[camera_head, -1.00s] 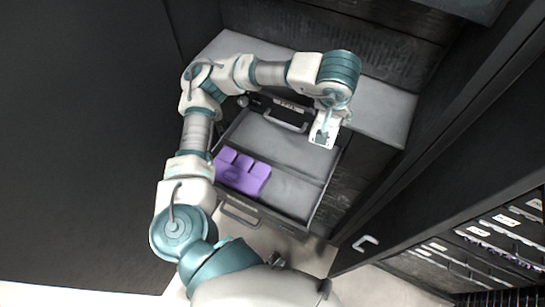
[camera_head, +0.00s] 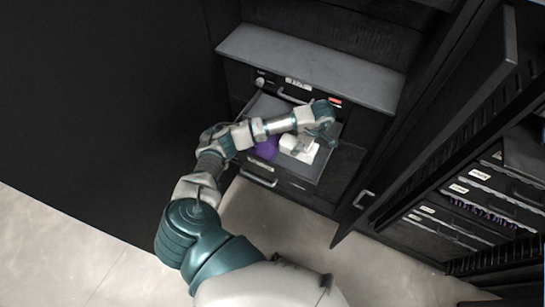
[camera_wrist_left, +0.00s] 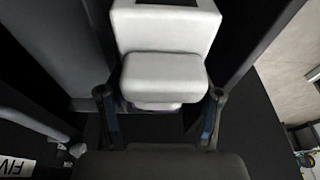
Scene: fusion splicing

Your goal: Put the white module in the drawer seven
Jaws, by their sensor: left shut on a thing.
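The white module (camera_head: 298,147) is inside or just over the open drawer (camera_head: 327,163) in the head view; its exact height is unclear. In the left wrist view the white module (camera_wrist_left: 164,76) lies between the two fingers of my left gripper (camera_wrist_left: 160,108), which is shut on it. In the head view my left wrist hangs over the drawer's right part and the fingertips are hard to make out. The drawer's number cannot be read in the head view. My right gripper is not in view.
A purple block (camera_head: 266,148) sits in the drawer, left of the module and partly behind my arm. A grey top surface (camera_head: 310,65) overhangs behind. An open black door (camera_head: 440,130) and a rack with labelled drawers (camera_head: 480,205) stand at the right. The floor in front is clear.

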